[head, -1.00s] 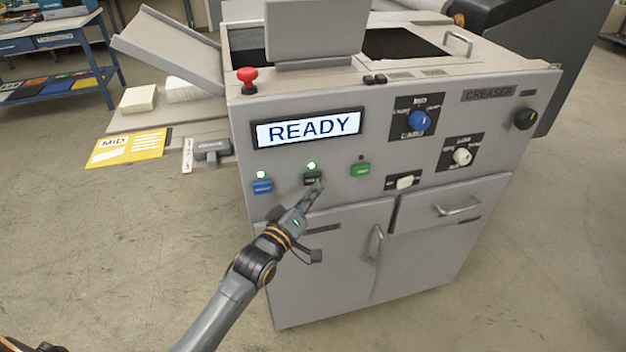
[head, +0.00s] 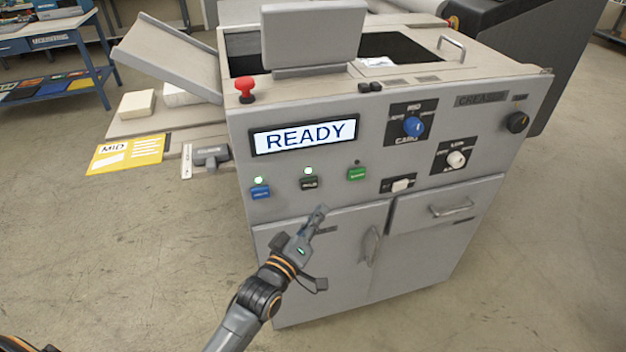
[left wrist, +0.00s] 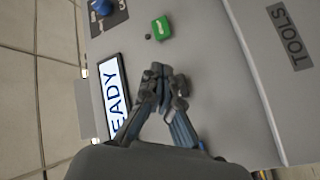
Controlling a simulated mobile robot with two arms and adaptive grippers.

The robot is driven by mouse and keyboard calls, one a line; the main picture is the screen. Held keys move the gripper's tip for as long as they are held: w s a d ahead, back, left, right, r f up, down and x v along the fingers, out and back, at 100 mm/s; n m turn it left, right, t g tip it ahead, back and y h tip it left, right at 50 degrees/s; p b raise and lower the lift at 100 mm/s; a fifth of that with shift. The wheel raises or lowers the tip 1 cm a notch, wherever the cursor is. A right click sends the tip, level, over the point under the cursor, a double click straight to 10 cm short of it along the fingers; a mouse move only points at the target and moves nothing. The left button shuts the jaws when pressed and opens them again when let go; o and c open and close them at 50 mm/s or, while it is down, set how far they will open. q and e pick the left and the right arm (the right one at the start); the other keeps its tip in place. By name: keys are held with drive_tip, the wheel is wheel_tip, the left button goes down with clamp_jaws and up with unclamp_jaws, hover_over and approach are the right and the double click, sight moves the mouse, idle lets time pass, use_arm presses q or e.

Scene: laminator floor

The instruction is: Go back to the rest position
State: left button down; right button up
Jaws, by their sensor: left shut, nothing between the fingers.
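My left gripper (head: 318,214) is shut and empty. In the head view it is in front of the grey creaser machine (head: 340,180), just below the row of buttons and near the top of the cabinet door. The dark middle button (head: 309,183) is uncovered above the fingertips, with a lit lamp over it. In the left wrist view the closed fingertips (left wrist: 165,78) point at the machine's front, beside the screen (left wrist: 112,95). My right gripper is in neither view.
The machine's screen (head: 304,135) reads READY. A blue button (head: 260,192) and a green button (head: 357,174) flank the dark one. A drawer handle (head: 450,210) and a door handle (head: 371,245) stick out. The floor (head: 130,260) to the left is clear.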

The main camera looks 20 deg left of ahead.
use_arm(q)
drive_tip(key=s+a+f+m+g+y, duration=0.1)
drive_tip(key=s+f+g, duration=0.25)
drive_tip(key=f, duration=0.75)
drive_tip(key=s+a+f+m+g, duration=0.15)
drive_tip(key=s+f, duration=0.25)
drive_tip(key=f, duration=0.7)
drive_tip(key=s+f+m+g+y, duration=0.1)
drive_tip(key=s+f+m+g, duration=0.2)
drive_tip(key=f, duration=0.8)
drive_tip(key=s+a+f+m+g, duration=0.1)
drive_tip(key=s+f+g, duration=0.2)
drive_tip(key=s+f, duration=0.4)
drive_tip(key=s+a+f+m+g+y, duration=0.1)
drive_tip(key=s+f, duration=0.6)
drive_tip(key=s, duration=1.1)
drive_tip(key=s+a+f+m+g+y, duration=0.1)
drive_tip(key=s+f+g, duration=0.4)
drive_tip(key=s, duration=0.7)
drive_tip(key=shift+s+a+f+m, duration=0.15)
drive_tip(key=shift+a+f+m, duration=0.6)
drive_tip(key=shift+a+f, duration=0.25)
